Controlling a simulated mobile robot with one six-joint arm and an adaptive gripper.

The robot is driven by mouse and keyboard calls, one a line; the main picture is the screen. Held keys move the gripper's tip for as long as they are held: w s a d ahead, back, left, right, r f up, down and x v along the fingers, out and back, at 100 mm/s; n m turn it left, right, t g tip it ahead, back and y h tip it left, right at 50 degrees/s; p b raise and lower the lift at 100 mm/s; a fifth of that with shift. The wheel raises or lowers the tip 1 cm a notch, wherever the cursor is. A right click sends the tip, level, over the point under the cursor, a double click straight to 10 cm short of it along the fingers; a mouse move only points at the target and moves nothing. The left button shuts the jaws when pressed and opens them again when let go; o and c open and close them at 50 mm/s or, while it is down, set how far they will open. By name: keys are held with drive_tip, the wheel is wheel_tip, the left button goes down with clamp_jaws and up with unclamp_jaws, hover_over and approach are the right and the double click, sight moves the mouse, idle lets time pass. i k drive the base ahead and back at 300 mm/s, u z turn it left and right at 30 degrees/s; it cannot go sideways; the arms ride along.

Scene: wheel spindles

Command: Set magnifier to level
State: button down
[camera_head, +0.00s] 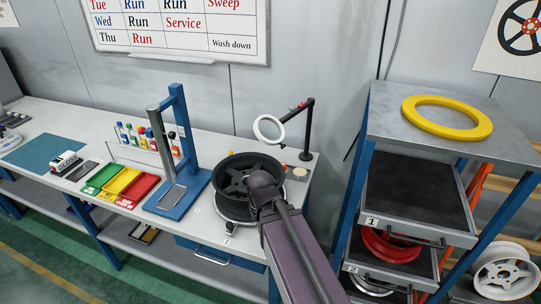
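The magnifier (257,129) is a white ring at the end of a black jointed arm on a black post (308,132), at the bench's right end. Its ring hangs above and behind the dark wheel and looks tilted, with its face partly toward me; its exact angle is hard to judge. Small red parts show on its arm. My purple-grey arm comes up from the bottom and ends in front of the wheel, below the ring. My gripper is hidden behind my own arm, so its fingers do not show.
A dark wheel (232,174) sits on the bench (215,143) below the magnifier. Left of it are a blue press stand (180,115), coloured trays (122,180) and small bottles. A blue shelf rack (388,118) with a yellow ring (447,126) on top stands right.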

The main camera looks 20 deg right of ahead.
sight(278, 123)
drive_tip(key=u, duration=0.5)
drive_tip(key=k, duration=1.3)
drive_tip(key=z, duration=0.55)
drive_tip(key=i, duration=1)
